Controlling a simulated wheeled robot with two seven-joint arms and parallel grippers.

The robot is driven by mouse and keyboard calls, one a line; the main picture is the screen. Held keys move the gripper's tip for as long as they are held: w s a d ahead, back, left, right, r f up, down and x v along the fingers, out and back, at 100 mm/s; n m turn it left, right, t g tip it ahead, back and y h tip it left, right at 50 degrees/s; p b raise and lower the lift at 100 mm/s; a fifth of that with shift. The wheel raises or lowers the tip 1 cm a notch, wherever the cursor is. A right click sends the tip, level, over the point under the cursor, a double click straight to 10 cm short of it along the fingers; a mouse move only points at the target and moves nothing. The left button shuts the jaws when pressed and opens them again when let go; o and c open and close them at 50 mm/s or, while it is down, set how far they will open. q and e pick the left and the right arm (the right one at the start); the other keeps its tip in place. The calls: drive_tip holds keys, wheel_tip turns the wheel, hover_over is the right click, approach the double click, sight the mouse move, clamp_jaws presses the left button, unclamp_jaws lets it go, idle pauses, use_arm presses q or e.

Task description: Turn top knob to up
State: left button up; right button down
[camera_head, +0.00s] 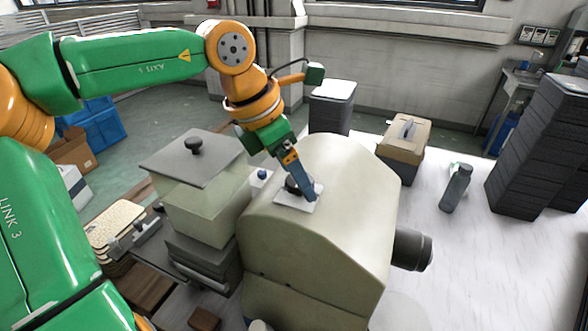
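A dark round knob (292,186) sits on a small white plate (287,200) on the curved top of a large cream machine (345,215). My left gripper (309,192) reaches down from the upper left, with its blue-grey fingers at the knob. The fingers overlap the knob's right side and hide part of it. I cannot tell whether they touch it, how far apart they are, or which way the knob points. My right gripper is not in view.
A small blue button (262,174) is left of the knob. A lidded box (205,215) with a black lid knob (194,145) stands beside the machine. A dark cylinder (411,250) juts from its right side. A grey bottle (456,188) and stacked dark trays (535,140) stand farther right.

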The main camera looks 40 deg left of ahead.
use_arm(q)
drive_tip(key=shift+s+d+r, duration=0.1)
drive_tip(key=shift+s+d, duration=0.1)
drive_tip(key=shift+c, duration=0.4)
drive_tip(key=c, duration=0.3)
drive_tip(key=shift+w+a, duration=0.1)
drive_tip(key=shift+a, duration=0.15)
drive_tip(key=c, duration=0.8)
drive_tip(key=shift+d, duration=0.1)
drive_tip(key=shift+c, duration=0.9)
